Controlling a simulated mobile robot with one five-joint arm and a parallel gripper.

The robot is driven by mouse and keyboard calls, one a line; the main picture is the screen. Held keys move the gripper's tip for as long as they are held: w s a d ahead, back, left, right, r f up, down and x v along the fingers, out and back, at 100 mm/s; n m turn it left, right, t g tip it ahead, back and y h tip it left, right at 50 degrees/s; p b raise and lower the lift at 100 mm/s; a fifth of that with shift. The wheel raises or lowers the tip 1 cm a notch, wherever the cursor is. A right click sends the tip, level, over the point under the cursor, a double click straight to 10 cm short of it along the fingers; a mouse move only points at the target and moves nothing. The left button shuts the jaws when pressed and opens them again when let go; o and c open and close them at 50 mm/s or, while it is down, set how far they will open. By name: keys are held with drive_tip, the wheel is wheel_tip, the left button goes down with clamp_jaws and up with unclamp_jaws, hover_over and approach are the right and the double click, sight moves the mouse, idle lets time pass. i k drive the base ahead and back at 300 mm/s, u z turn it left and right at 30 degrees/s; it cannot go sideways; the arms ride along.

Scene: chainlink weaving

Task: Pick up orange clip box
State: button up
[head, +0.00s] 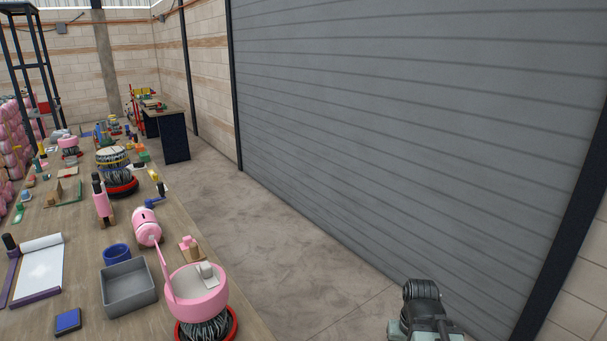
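I cannot clearly make out an orange clip box. Part of my own arm, dark grey and pale green, shows at the bottom right over the floor, well away from the table. No gripper fingers can be made out.
The long wooden table (82,238) on the left is crowded. A grey open bin (128,300), a pink pot (197,306), a pink cylinder (146,228) and a blue ring (117,253) stand near. Concrete floor (290,255) is clear between table and grey shutter (420,110).

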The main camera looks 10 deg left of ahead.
sight(139, 148)
drive_tip(key=z, duration=0.15)
drive_tip(key=i, duration=2.8)
drive_tip(key=u, duration=0.15)
drive_tip(key=i, duration=2.2)
drive_tip(key=u, duration=1.7)
drive_tip(key=i, duration=1.55)
drive_tip(key=u, duration=1.3)
drive_tip(key=i, duration=0.85)
drive_tip(key=z, duration=0.15)
drive_tip(key=k, duration=0.75)
drive_tip(key=u, duration=0.25)
drive_tip(key=i, duration=0.4)
drive_tip(key=z, duration=0.1)
